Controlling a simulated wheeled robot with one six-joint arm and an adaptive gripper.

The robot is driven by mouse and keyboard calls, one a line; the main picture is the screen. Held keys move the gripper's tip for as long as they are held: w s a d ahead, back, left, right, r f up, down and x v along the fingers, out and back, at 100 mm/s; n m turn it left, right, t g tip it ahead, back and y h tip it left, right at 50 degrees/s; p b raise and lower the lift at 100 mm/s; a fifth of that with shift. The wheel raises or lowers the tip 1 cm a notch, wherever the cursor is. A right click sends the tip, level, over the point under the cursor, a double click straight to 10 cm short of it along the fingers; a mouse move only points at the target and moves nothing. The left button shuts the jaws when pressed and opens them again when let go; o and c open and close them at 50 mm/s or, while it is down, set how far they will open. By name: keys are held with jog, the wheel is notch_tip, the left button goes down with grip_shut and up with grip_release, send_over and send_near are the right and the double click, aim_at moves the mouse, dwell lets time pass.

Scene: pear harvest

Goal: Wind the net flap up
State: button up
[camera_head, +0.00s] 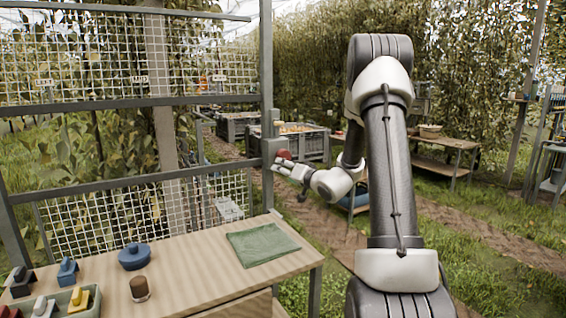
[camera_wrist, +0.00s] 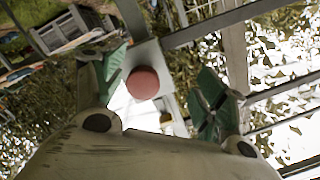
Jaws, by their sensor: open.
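White net hangs in a grey frame at the left of the head view: an upper panel (camera_head: 70,62) and a lower panel (camera_head: 120,218), with an open gap between their rails. I cannot tell which one is the flap. A grey box (camera_head: 273,150) is fixed to the frame's right post and bears a round red knob (camera_head: 284,155). My gripper (camera_head: 284,168) is open at the knob. In the wrist view, the red knob (camera_wrist: 143,83) shows between the two green fingertips, nearer the left one. I cannot tell whether either finger touches it.
A wooden table (camera_head: 205,283) stands in front, with a green cloth (camera_head: 262,244), a blue pot (camera_head: 134,257), a brown cup (camera_head: 139,289) and a tray of small blocks (camera_head: 62,302). Grey crates (camera_head: 310,145) stand behind. A brick path lies at right.

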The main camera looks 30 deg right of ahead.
aim_at(285, 157)
jog(key=w+d+r+n+h, duration=0.1)
jog(key=w, duration=0.2)
jog(key=w+d+r+n, duration=0.1)
jog(key=w, duration=0.2)
jog(key=w+d+r+n+t+h, duration=0.1)
jog(key=w+n, duration=0.1)
jog(key=w, duration=0.1)
jog(key=shift+d+h, duration=0.2)
jog(key=shift+h, duration=0.1)
jog(key=c, duration=1)
